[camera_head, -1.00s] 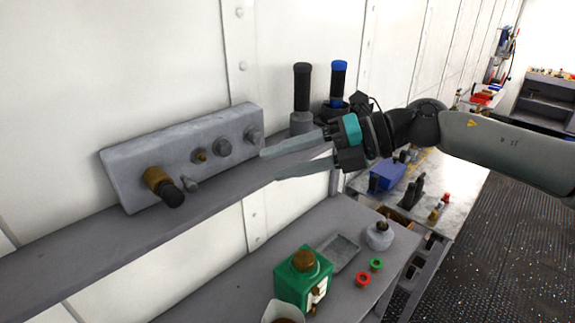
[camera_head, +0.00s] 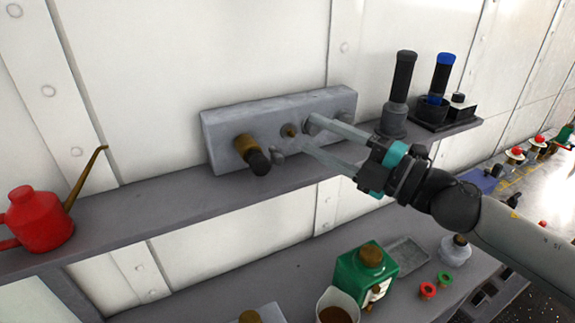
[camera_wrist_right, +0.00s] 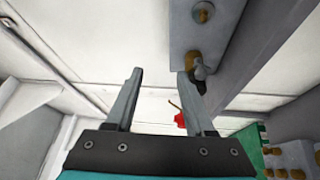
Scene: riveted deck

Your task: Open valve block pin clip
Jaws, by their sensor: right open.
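The grey valve block (camera_head: 225,118) lies along the upper shelf against the wall in the head view. On its front are a brass fitting with a black knob (camera_head: 258,162), a small grey pin-like part (camera_head: 278,158), a small brass fitting (camera_head: 290,131) and grey bolt heads, partly hidden by my fingers. I cannot tell which part is the clip. My right gripper (camera_head: 308,132) is open and empty, its fingertips in front of the block's right half. In the right wrist view the block (camera_wrist_right: 222,38) and brass fitting (camera_wrist_right: 195,60) lie beyond the right fingertip. My left gripper is not seen.
A red oil can (camera_head: 38,220) stands on the shelf at left. A dark-handled tool (camera_head: 402,85) and a blue-topped one (camera_head: 441,80) stand right of the block. A green box (camera_head: 350,272), a cup and small rings sit on the bench below.

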